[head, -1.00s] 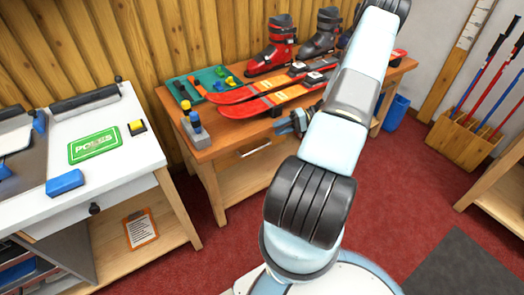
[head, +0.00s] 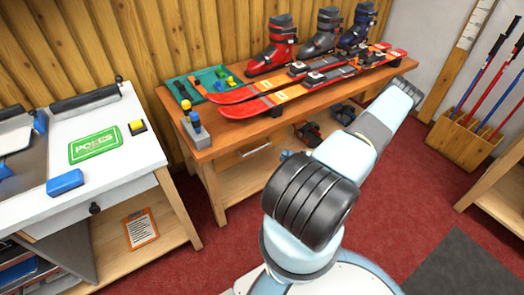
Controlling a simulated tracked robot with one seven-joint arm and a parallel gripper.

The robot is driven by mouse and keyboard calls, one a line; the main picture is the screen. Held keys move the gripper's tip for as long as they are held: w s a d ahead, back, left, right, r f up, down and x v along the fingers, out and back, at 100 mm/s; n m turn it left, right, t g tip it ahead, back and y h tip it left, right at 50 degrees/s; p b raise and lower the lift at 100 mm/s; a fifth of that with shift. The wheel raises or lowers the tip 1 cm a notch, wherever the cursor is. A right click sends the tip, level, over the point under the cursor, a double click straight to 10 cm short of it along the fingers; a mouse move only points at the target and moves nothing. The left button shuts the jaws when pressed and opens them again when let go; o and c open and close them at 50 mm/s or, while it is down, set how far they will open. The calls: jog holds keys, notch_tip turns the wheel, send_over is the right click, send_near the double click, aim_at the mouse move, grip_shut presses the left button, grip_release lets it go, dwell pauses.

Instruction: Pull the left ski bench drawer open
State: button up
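The ski bench (head: 205,155) has a wooden top and stands against the plank wall. Its left drawer (head: 240,160) is in the front below the top, with a bar handle (head: 256,150). The drawer front looks about flush with the bench, so it appears shut. Only a small blue piece of my gripper (head: 285,155) shows, just right of the handle and lower. My arm hides the rest, so I cannot tell whether the fingers are open or touch anything.
Red skis (head: 270,100), boots (head: 326,32) and a green tray (head: 196,90) of small parts stand on the bench top. A white workbench (head: 125,165) is at left. A pole rack (head: 465,143) is at right. Red carpet lies between.

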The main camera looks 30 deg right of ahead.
jog(key=x, duration=1.2)
grip_shut()
dwell(0.3)
